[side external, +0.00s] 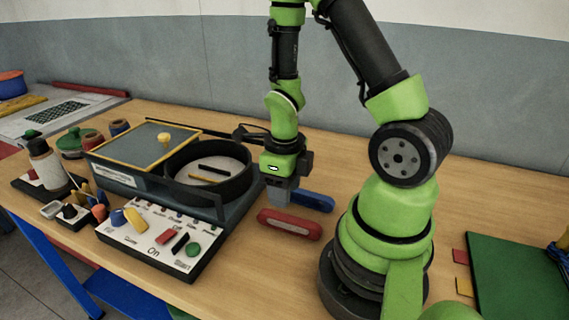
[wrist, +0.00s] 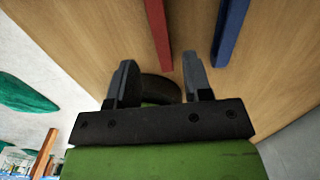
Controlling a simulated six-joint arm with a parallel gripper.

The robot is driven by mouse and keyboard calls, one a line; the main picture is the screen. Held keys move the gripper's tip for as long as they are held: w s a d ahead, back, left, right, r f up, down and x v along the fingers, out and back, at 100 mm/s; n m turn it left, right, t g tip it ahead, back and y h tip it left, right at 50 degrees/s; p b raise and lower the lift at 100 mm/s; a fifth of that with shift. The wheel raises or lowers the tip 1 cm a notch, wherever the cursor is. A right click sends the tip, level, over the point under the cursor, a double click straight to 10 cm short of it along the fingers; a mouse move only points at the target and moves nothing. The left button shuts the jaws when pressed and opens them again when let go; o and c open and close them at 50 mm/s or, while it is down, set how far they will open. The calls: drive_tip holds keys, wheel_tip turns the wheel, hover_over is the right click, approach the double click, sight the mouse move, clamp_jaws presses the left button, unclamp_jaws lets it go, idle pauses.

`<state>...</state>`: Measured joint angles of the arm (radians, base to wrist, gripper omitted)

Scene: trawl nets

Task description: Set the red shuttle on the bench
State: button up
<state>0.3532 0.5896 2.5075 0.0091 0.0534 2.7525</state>
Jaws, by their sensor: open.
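The red shuttle (side external: 290,224) lies flat on the wooden bench (side external: 385,155), in front of my gripper in the side view. In the wrist view the red shuttle (wrist: 158,32) shows as a red bar beyond the fingertips, roughly in line with the space between them. My gripper (side external: 278,196) points down close above the bench, just behind the red shuttle. I cannot tell whether a finger touches the shuttle.
A blue shuttle (side external: 312,200) lies just right of my gripper, also in the wrist view (wrist: 229,30). A machine with a round black bowl (side external: 243,180) and a white control panel (side external: 120,233) stands left. A green mat (side external: 520,275) lies at right.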

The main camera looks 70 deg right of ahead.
wheel_tip(320, 180, up, 5)
wheel_tip(320, 180, up, 7)
drive_tip(key=n+t, duration=0.2)
drive_tip(key=n, duration=0.7)
hover_over(284, 217)
drive_tip(key=w+a, duration=0.1)
drive_tip(key=a, duration=0.1)
drive_tip(key=s+a+r+n+t+y, duration=0.1)
drive_tip(key=r+n, duration=0.4)
drive_tip(key=n, duration=0.6)
drive_tip(key=s+a+r+n+t+y, duration=0.1)
drive_tip(key=s+a+r+n+t, duration=0.3)
drive_tip(key=n, duration=0.8)
drive_tip(key=shift+a+r, duration=0.9)
drive_tip(key=shift+a, duration=0.35)
drive_tip(key=shift+s, duration=0.1)
